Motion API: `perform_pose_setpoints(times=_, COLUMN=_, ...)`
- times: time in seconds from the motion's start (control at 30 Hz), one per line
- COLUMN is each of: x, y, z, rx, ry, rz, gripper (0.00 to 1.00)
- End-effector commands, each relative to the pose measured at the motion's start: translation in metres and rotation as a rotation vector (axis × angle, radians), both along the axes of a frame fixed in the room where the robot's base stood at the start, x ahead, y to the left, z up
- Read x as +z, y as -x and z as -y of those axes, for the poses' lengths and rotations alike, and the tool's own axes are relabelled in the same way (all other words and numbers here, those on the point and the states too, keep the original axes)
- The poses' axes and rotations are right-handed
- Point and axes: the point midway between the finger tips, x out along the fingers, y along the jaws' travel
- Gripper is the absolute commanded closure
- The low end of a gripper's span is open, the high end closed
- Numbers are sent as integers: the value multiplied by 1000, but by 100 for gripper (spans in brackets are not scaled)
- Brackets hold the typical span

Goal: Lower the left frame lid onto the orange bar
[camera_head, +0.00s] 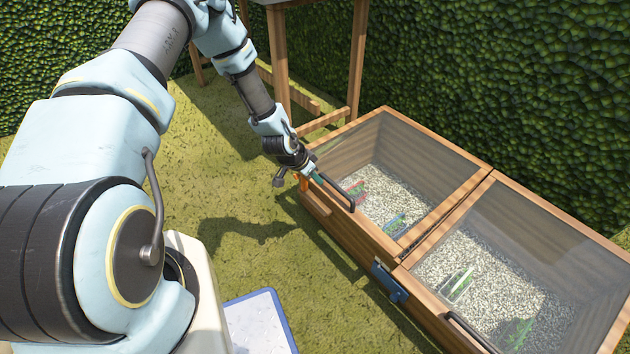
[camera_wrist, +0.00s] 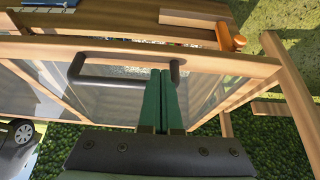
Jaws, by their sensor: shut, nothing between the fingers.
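The left frame lid (camera_head: 345,135) is a wood-edged clear pane over the left half of the wooden cold frame. Its dark handle (camera_head: 357,196) is on the front edge and also shows in the wrist view (camera_wrist: 110,82). My gripper (camera_head: 318,178) is at the lid's front edge, by the handle. In the wrist view its green fingers (camera_wrist: 160,76) are together and empty, beside one end of the handle. The orange bar (camera_wrist: 231,38) shows at the frame's corner beyond the lid edge. The lid looks low; I cannot tell whether it touches the bar.
The right lid (camera_head: 530,225) lies beside the left one, with its own handle (camera_head: 470,332). A blue latch (camera_head: 390,283) is on the box front. Plants and gravel (camera_head: 400,192) lie under the panes. A wooden stand (camera_head: 357,60) and hedge are behind.

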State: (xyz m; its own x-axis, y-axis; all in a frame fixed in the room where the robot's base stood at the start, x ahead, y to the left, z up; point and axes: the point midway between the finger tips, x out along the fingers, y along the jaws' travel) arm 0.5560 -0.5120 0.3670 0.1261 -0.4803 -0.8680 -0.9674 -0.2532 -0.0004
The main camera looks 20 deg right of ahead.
Motion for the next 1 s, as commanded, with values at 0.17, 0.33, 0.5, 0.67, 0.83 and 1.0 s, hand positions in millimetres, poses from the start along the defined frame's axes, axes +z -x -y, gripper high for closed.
perform_pose_setpoints(times=0.17, x=38, y=2, z=-14, rx=3, ry=1, rz=1, gripper=100)
perform_pose_setpoints(times=0.33, x=63, y=10, z=-39, rx=3, ry=0, rz=1, gripper=100)
perform_pose_setpoints(times=0.5, x=81, y=15, z=-60, rx=2, ry=0, rz=0, gripper=100)
perform_pose_setpoints(times=0.67, x=90, y=19, z=-69, rx=0, ry=0, rz=-1, gripper=100)
perform_pose_setpoints(times=0.83, x=93, y=19, z=-72, rx=1, ry=0, rz=0, gripper=100)
perform_pose_setpoints(times=1.0, x=111, y=8, z=-93, rx=54, ry=-42, rz=-7, gripper=100)
